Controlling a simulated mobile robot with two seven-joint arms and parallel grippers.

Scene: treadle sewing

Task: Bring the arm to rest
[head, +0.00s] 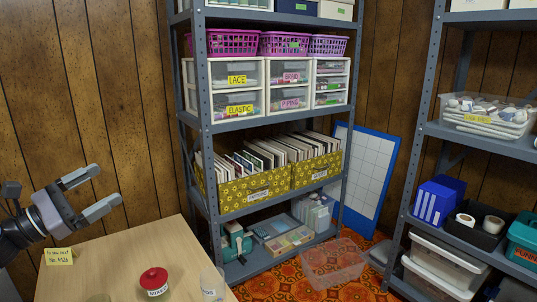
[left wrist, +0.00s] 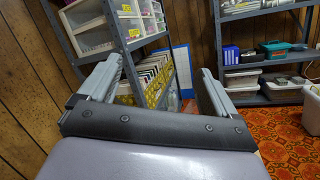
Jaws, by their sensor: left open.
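My left gripper (head: 91,193) comes in from the left in the head view, raised above the far left part of the wooden table (head: 125,262). Its two fingers are spread apart with nothing between them. In the left wrist view the open fingers (left wrist: 158,88) point toward the shelves, with clear air between them. My right gripper is in neither view.
A red-lidded jar (head: 154,281), a clear cup (head: 211,285) and a yellow note (head: 59,256) are on the table. A grey shelf unit (head: 205,130) stands behind, another (head: 425,150) at right. A clear bin (head: 333,262) sits on the patterned floor.

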